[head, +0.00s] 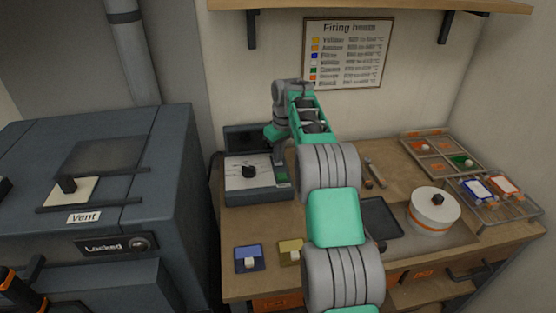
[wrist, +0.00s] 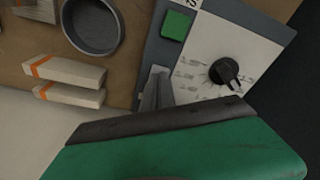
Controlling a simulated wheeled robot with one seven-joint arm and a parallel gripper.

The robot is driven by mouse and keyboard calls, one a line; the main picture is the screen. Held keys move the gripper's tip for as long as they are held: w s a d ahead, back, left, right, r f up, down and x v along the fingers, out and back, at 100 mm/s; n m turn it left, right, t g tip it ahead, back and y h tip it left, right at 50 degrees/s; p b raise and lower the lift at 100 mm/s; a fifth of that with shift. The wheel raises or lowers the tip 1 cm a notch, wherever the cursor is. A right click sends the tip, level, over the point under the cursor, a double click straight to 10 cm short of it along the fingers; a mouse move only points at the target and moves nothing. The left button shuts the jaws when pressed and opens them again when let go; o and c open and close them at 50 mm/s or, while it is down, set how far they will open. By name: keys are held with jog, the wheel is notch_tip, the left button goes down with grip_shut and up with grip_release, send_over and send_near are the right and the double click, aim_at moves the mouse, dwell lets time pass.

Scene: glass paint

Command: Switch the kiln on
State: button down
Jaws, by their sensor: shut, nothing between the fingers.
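The kiln (head: 100,190) is the large dark grey-blue box at the left, with a "Vent" label and a "Locked" panel (head: 115,245). A control box (head: 262,197) stands on the table beside it. The box has a pale dial plate with a black knob (head: 249,171), also seen in the wrist view (wrist: 224,70). Beside the plate is a square green button (wrist: 177,25). My gripper (wrist: 158,88) is shut and empty, close over the control box near the green button. In the head view its fingertips are hidden; I cannot tell whether they touch the box.
A blue tile (head: 247,266) and a yellow tile (head: 288,246) lie at the table's front. To the right are a black tray (head: 381,217), a white round pot (head: 435,218), a divided paint tray (head: 440,145) and a glass-sample tray (head: 510,210). A shelf (head: 360,5) hangs above.

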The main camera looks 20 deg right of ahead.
jog(key=shift+f, duration=0.2)
jog(key=shift+r, duration=0.1)
notch_tip(320, 180, up, 7)
jog(key=p, duration=0.7)
